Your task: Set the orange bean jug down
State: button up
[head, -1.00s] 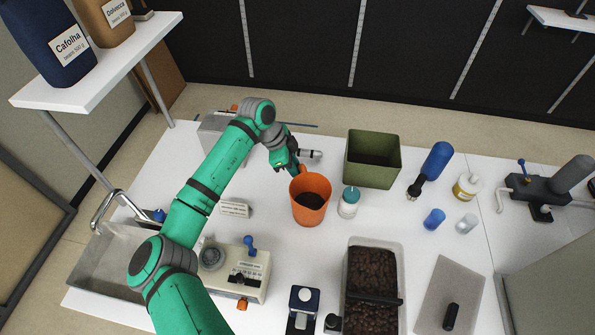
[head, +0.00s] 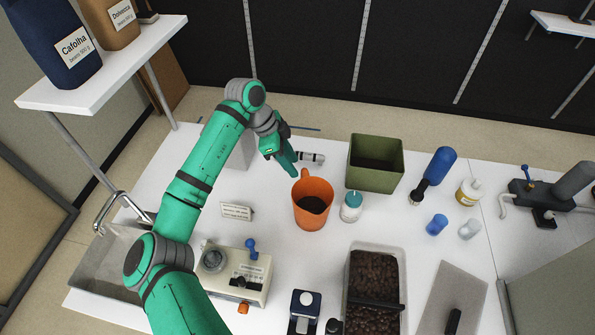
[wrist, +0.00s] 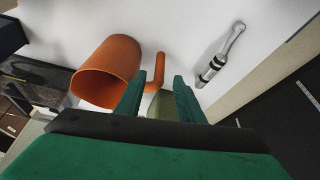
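The orange bean jug (head: 312,213) stands upright on the white counter, with dark contents showing inside. Its handle faces the back, toward my gripper. My gripper (head: 290,167) is just behind and left of the jug in the head view. In the wrist view, my gripper (wrist: 158,92) has its two green fingers spread with a gap between them. The jug (wrist: 108,72) lies left of the fingers there, and its handle shows beyond the gap, seemingly free of the fingers.
A small bottle with a teal cap (head: 351,207) stands close right of the jug. A green bin (head: 376,178) is behind it. A metal-and-black tool (head: 312,158) lies behind the jug. A small label sign (head: 237,211) stands left.

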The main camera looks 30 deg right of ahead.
jog(key=shift+v, duration=2.6)
